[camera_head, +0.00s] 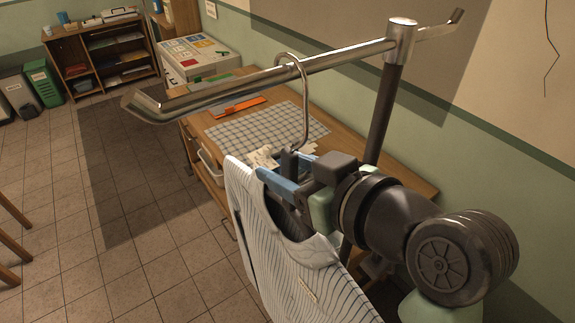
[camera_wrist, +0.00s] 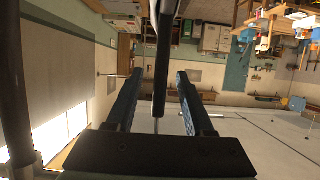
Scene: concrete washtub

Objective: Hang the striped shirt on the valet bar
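The striped shirt (camera_head: 262,250), white with thin dark stripes, hangs from a hanger at the lower middle of the head view. The hanger's metal hook (camera_head: 306,105) rises from a dark neck and curves over the top of the chrome valet bar (camera_head: 225,88), its end at the bar's near side. Whether the hook bears on the bar is hard to tell. My gripper (camera_head: 283,167) is at the hanger neck, below the bar. In the wrist view its blue fingers (camera_wrist: 160,75) stand apart on either side of the dark neck (camera_wrist: 161,90), with gaps showing.
A dark post (camera_head: 384,110) carries the bar, with a short upturned arm at right. Behind stands a wooden table (camera_head: 345,150) with a gridded mat (camera_head: 255,128) and an orange ruler (camera_head: 238,108). The green wall is close at right.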

